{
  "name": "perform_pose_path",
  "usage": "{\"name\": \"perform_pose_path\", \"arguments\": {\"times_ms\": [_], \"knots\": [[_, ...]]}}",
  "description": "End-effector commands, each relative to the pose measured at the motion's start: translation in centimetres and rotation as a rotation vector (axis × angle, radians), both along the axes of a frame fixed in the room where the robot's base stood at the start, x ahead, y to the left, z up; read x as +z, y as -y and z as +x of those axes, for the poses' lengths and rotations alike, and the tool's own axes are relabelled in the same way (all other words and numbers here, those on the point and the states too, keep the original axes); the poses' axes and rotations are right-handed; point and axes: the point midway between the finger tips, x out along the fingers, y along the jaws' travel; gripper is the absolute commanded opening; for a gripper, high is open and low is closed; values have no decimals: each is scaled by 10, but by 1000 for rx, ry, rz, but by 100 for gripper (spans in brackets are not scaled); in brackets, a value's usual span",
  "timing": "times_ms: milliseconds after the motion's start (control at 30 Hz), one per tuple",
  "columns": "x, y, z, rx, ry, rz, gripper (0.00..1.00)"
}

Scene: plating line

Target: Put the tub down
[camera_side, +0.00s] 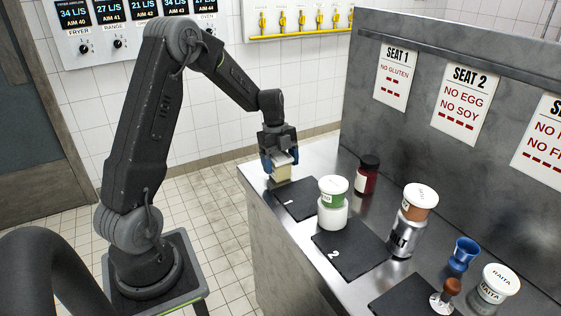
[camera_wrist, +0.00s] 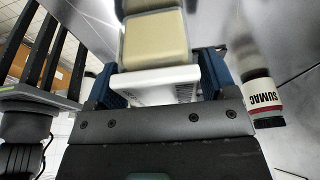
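The tub (camera_side: 281,173) has a cream-coloured body and a white lid-like top. In the wrist view the tub (camera_wrist: 155,40) sits between the blue fingers of my gripper (camera_wrist: 160,85), with its white part (camera_wrist: 155,77) nearest the palm. My gripper (camera_side: 281,160) is shut on the tub from above in the side view. The tub is at the far left end of the counter, by the back edge of the slate numbered 1 (camera_side: 297,203). I cannot tell whether its underside touches the counter or slate.
A dark red sumac jar (camera_side: 367,177) stands to the right; it shows in the wrist view (camera_wrist: 264,95). Slate 2 (camera_side: 350,252) bears a white tub (camera_side: 332,214) under a green-banded tub (camera_side: 333,190). A silver can (camera_side: 402,237), blue cup (camera_side: 463,253) and raita tub (camera_side: 493,290) stand farther right.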

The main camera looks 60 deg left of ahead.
Motion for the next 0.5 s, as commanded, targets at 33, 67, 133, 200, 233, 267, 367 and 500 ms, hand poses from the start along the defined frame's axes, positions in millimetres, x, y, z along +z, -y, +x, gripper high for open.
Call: {"name": "perform_pose_path", "arguments": {"times_ms": [33, 67, 133, 200, 233, 267, 367, 500], "knots": [[0, 0, 0, 0, 0, 0, 83], [0, 0, 0, 0, 0, 0, 86], [0, 0, 0, 0, 0, 0, 89], [0, 0, 0, 0, 0, 0, 89], [0, 0, 0, 0, 0, 0, 89], [0, 0, 0, 0, 0, 0, 89], [2, 0, 0, 0, 1, 1, 89], [14, -4, 1, 0, 4, 3, 89]]}}
